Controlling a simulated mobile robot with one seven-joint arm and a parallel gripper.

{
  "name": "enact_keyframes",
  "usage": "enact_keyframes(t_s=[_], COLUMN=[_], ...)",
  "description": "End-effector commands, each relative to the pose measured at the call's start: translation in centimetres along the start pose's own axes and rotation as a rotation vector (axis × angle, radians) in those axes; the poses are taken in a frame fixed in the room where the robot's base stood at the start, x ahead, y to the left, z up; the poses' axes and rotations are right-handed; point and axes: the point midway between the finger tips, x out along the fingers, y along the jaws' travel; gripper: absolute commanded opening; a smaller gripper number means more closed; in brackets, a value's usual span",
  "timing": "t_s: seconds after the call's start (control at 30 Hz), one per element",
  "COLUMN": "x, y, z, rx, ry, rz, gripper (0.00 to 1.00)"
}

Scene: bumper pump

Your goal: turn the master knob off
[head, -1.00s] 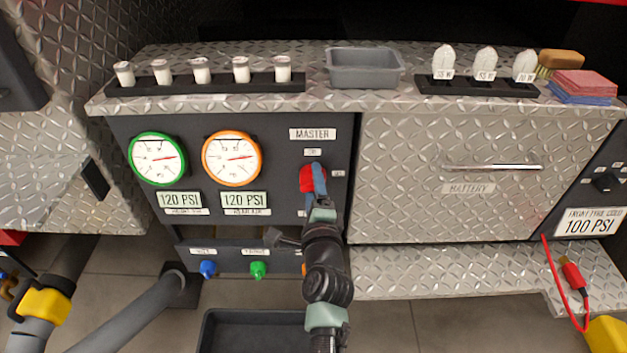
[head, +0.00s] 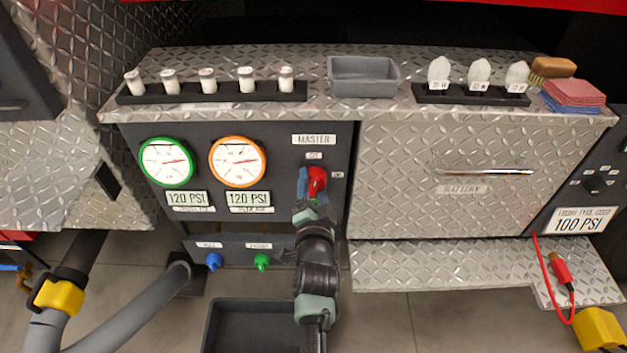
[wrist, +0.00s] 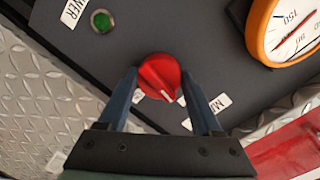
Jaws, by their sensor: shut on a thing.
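The red master knob (head: 318,180) is on the dark panel under the MASTER label (head: 314,140). In the wrist view, the knob (wrist: 158,74) sits between my two blue fingers, and its white pointer mark faces the lower right, toward a partly covered white label (wrist: 212,104). My gripper (head: 309,184) is shut on the knob; it also shows in the wrist view (wrist: 160,78). In the head view, a blue finger shows left of the knob and hides part of it. The small labels around the knob are too small to read surely.
A green-rimmed gauge (head: 167,162) and an orange-rimmed gauge (head: 237,162) are left of the knob. A blue knob (head: 214,261) and a green knob (head: 262,262) sit below. The battery drawer (head: 470,205) is to the right. A grey tray (head: 364,77) stands on the ledge above.

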Motion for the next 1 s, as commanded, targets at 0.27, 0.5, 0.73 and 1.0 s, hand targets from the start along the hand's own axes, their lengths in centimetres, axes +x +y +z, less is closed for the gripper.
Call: enact_keyframes(t_s=[0.27, 0.5, 0.73, 1.0], x=[-0.02, 0.0, 0.0, 0.0], y=[-0.04, 0.05, 0.08, 0.06], z=[0.01, 0.06, 0.05, 0.05], rx=[-0.114, -0.148, -0.152, -0.151], ry=[0.008, 0.011, 0.011, 0.011], rz=[0.01, 0.013, 0.013, 0.013], gripper=[0.11, 0.11, 0.11, 0.9])
